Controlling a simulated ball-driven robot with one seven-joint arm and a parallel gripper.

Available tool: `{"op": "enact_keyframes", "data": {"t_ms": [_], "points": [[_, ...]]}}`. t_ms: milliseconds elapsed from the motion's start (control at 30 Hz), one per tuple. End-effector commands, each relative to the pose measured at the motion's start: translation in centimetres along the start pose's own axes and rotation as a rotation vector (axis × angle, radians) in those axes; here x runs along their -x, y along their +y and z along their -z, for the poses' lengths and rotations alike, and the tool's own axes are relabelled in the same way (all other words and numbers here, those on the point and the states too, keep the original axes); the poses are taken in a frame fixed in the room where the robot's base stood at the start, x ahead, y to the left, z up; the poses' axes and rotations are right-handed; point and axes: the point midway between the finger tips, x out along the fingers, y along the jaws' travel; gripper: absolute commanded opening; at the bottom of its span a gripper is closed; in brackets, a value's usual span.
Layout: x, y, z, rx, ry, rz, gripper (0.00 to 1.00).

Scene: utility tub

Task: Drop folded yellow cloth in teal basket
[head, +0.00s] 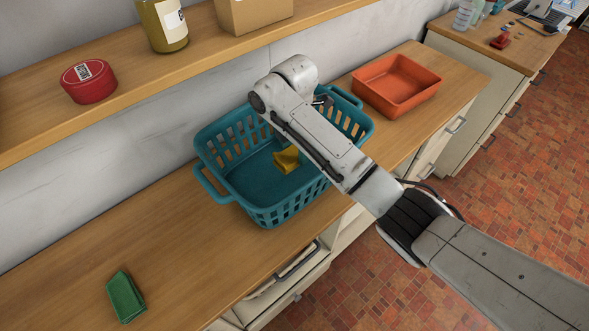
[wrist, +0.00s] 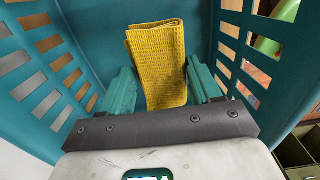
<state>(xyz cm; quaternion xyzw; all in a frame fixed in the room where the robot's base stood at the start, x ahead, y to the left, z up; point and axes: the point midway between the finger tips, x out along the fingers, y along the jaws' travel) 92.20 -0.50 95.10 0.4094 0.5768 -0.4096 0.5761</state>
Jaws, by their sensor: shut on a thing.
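The folded yellow cloth (head: 286,160) is inside the teal basket (head: 222,141), partly hidden behind my arm in the head view. In the wrist view the yellow cloth (wrist: 157,62) stands between the two teal fingers of my gripper (wrist: 165,88), with basket walls on both sides. My gripper is shut on the cloth and reaches down within the basket. The basket (wrist: 70,35) stands on the wooden counter. I cannot tell whether the cloth touches the basket floor.
An orange-red tray (head: 397,84) sits right of the basket. A folded green cloth (head: 126,297) lies at the counter's front left. A shelf (head: 130,85) above holds a red tin (head: 88,81), a jar (head: 161,25) and a cardboard box (head: 254,12). The counter left of the basket is mostly clear.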

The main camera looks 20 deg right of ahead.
Motion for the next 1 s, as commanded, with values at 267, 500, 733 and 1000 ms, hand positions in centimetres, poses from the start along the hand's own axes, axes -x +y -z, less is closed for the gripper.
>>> {"op": "enact_keyframes", "data": {"t_ms": [267, 500, 733, 1000], "points": [[-1.7, 0.0, 0.0, 0.0, 0.0, -0.001, 0.35], [-4.4, 0.0, 0.0, 0.0, 0.0, 0.0, 0.35], [-6.0, 0.0, 0.0, -0.001, 0.0, -0.001, 0.35], [-5.9, 0.0, 0.0, 0.0, 0.0, 0.0, 0.35]]}}
